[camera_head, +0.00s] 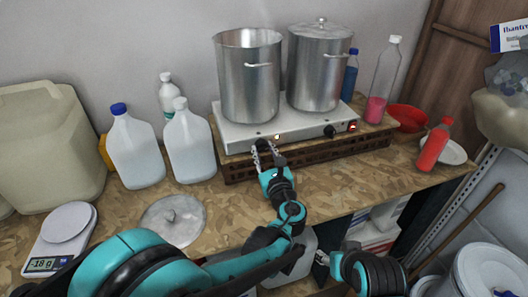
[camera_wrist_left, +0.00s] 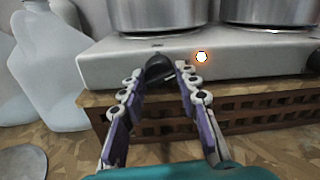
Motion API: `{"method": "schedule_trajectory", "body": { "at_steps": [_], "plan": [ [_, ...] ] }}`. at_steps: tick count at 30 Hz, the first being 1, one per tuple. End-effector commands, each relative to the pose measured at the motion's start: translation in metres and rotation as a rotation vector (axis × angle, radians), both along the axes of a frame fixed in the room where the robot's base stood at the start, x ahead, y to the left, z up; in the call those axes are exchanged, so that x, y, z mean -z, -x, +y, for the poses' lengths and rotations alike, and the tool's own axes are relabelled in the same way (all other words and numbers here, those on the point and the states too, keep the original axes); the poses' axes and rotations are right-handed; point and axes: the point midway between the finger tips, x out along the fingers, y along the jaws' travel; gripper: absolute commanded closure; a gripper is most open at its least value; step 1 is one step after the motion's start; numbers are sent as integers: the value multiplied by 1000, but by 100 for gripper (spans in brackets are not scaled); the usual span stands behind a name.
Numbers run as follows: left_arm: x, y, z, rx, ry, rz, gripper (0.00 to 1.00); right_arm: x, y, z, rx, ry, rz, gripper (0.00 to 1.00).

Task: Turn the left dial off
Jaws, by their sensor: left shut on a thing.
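The left dial (camera_wrist_left: 158,68) is a black knob on the front face of the white two-burner hotplate (camera_head: 240,132). In the wrist view it sits between the fingertips of my left gripper (camera_wrist_left: 164,70), which is shut on it. In the head view my left gripper (camera_head: 266,148) reaches the hotplate's front, and its fingers hide most of the dial. A lit orange light (camera_wrist_left: 201,57) glows just right of the dial. The right dial (camera_head: 330,131) is black, beside a red switch (camera_head: 352,126).
An open steel pot (camera_head: 248,85) and a lidded pot (camera_head: 317,75) stand on the hotplate, which rests on a brown slatted crate (camera_head: 310,157). White jugs (camera_head: 190,145) stand to the left. A pot lid (camera_head: 173,219) and a scale (camera_head: 62,235) lie in front. A red bottle (camera_head: 433,146) stands right.

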Motion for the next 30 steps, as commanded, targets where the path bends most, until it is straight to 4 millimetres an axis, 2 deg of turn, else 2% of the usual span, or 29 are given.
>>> {"method": "schedule_trajectory", "body": {
  "at_steps": [11, 30],
  "plan": [
    [1, 0, 0, -1, 89, -29, 98, 1, 0, 0, 0, 0, 0, 48],
    [2, 0, 0, -1, 628, -204, 98, 8, 0, 0, 0, 0, 0, 48]
  ]
}}
